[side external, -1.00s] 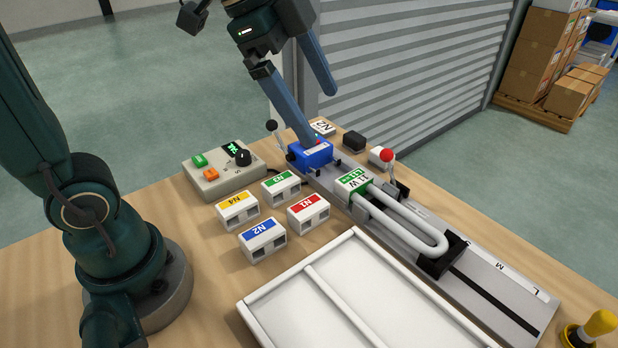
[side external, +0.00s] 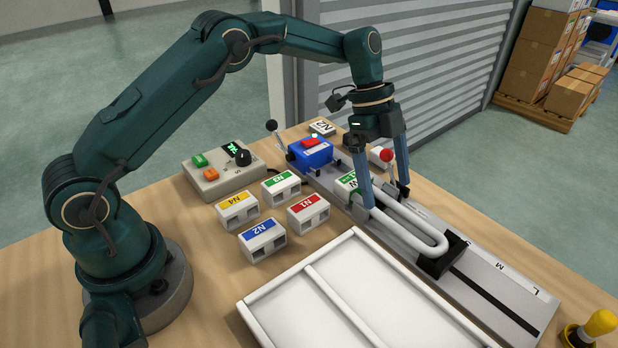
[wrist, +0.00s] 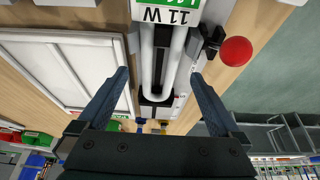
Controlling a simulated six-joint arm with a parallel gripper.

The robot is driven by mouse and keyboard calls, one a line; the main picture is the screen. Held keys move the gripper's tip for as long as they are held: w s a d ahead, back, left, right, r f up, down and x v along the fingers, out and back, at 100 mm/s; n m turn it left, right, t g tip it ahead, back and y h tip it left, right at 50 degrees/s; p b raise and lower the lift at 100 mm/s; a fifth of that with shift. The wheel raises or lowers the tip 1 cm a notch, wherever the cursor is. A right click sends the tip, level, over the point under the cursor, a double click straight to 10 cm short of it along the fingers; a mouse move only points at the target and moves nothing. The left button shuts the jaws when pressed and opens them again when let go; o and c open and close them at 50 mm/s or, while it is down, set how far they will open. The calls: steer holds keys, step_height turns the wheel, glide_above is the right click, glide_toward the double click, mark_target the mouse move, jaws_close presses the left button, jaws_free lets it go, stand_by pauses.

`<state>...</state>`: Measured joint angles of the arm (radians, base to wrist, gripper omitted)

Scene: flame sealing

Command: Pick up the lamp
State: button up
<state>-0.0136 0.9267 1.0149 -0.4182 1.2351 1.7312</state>
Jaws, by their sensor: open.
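The lamp (side external: 418,228) is a white U-shaped tube lying on the grey rail fixture. In the wrist view the two tubes (wrist: 147,62) run away from the label, between my fingers. My gripper (side external: 385,199) is open and empty. Its blue fingers stand on either side of the lamp, one near the fixture's tray side and one near the red-knobbed lever. I cannot tell whether the fingers touch anything.
A red ball-knob lever (side external: 387,156) stands close beside my gripper. A blue device (side external: 310,153) sits at the rail's end. Several labelled white blocks, such as N1 (side external: 308,212), lie left of the rail. A white tray (side external: 290,297) is in front. A yellow-topped object (side external: 600,323) stands at the right.

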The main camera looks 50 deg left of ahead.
mark_target(390, 203)
steer(key=shift+x, duration=2.25)
steer(key=c, duration=1.5)
steer(key=shift+r, duration=0.1)
